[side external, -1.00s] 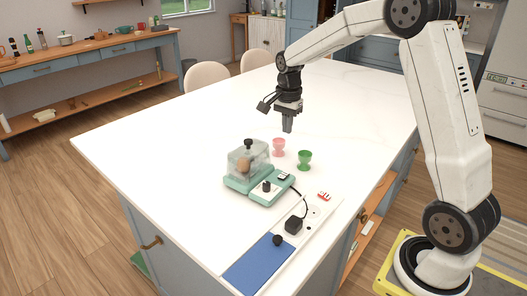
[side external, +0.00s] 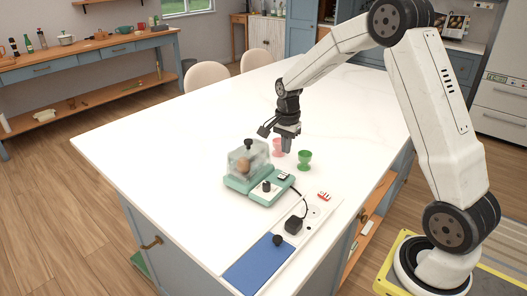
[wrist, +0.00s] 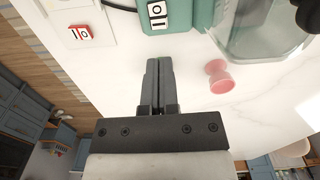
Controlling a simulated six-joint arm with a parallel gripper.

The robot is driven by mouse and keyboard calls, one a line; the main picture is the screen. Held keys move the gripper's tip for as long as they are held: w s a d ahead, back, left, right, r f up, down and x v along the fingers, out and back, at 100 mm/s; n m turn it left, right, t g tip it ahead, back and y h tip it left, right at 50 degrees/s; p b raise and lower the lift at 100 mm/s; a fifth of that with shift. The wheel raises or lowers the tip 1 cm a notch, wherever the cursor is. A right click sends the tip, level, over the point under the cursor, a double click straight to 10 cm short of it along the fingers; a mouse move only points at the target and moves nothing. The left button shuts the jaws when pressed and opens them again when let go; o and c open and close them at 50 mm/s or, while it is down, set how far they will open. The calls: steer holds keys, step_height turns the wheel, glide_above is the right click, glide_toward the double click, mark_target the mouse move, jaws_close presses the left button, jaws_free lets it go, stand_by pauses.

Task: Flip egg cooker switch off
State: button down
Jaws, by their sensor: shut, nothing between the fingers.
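The egg cooker (side external: 240,184) is mint green with a clear dome (side external: 241,165) over a brown egg, and it stands on the white counter. A small black-and-white rocker switch (side external: 284,177) sits on its base; in the wrist view the switch (wrist: 157,14) shows "I" and "O" marks at the top edge. Which way it is tipped I cannot tell.
A pink egg cup (side external: 278,153) is close by my fingers, and a green egg cup (side external: 305,159) stands right of it.

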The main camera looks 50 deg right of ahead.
mark_target(282, 176)
step_height(282, 176, down, 7)
steer(key=shift+f, duration=0.15)
stand_by(0.5)
steer(key=shift+d+f, duration=0.1)
steer(key=shift+f, duration=0.1)
stand_by(0.3)
steer(key=shift+s+a+r, duration=0.1)
steer(key=shift+a, duration=0.75)
steer(key=shift+r, duration=0.15)
step_height(282, 176, up, 14)
steer(key=a, duration=0.2)
stand_by(0.5)
steer(key=shift+s+a+f, duration=0.15)
steer(key=shift+f, duration=0.05)
